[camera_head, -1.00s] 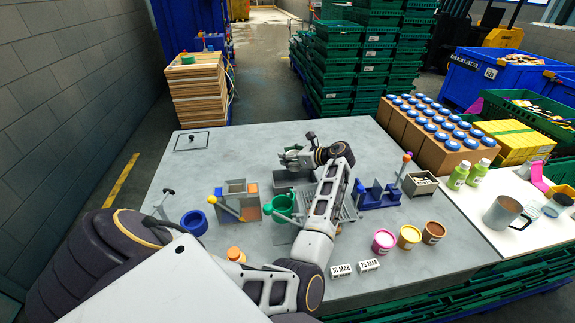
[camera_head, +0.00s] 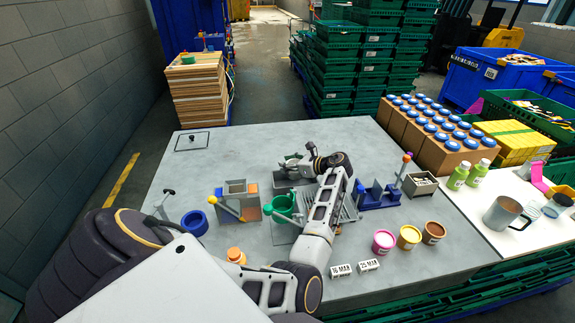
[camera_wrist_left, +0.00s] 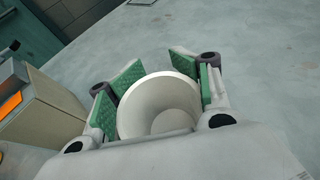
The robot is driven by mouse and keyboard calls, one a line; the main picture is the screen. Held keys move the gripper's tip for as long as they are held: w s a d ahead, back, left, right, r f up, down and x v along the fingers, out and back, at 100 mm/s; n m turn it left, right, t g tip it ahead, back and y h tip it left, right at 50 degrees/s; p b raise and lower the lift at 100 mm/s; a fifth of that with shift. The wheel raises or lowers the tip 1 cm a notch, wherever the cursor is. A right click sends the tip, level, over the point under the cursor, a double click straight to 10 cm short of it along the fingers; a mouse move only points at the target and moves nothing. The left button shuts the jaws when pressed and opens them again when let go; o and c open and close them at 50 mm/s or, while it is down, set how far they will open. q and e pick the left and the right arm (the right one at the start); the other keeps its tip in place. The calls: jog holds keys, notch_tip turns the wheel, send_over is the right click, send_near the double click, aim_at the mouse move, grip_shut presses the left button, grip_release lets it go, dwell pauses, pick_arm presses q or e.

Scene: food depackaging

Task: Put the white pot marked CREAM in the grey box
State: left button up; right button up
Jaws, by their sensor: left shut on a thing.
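The white pot (camera_wrist_left: 158,108) sits between the green-padded fingers of my left gripper (camera_wrist_left: 158,85) in the left wrist view. Its open, round mouth faces the camera and it looks empty; no CREAM mark shows from here. In the head view my left gripper (camera_head: 293,168) is at the middle of the table, its fingers towards the left, over a grey box (camera_head: 282,186). The gripper and arm hide part of that box, and I cannot tell the pot's height above it. My right gripper is not in view.
A grey stand with a yellow lever (camera_head: 238,197) is left of the gripper, a green cup (camera_head: 283,204) is nearer, and a blue holder (camera_head: 377,195) is to the right. Pink, yellow and brown pots (camera_head: 409,236) stand at front right. The back left table is mostly clear.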

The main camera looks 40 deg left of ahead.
pick_arm(q)
jog(key=shift+f, duration=0.55)
dwell(0.4)
jog(key=o, duration=1.2)
jog(key=shift+r, duration=0.1)
